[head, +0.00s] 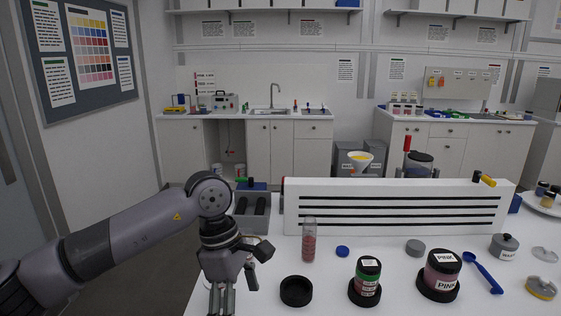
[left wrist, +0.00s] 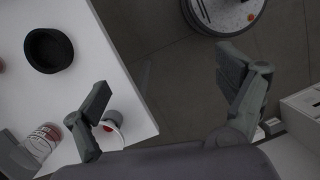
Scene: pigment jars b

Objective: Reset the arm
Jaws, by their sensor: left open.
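My left arm comes in from the left in the head view. Its gripper (head: 221,302) points down near the table's front left edge, partly cut off by the frame. In the left wrist view the two fingers of this gripper (left wrist: 168,84) are wide apart with nothing between them. One finger overlaps the table's edge; the other shows over the dark floor. My right gripper is not in view.
On the white table (head: 325,300), a black round dish (head: 296,291) is right of my gripper. A glass tube (head: 309,242) stands behind, before a white slotted panel (head: 400,188).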

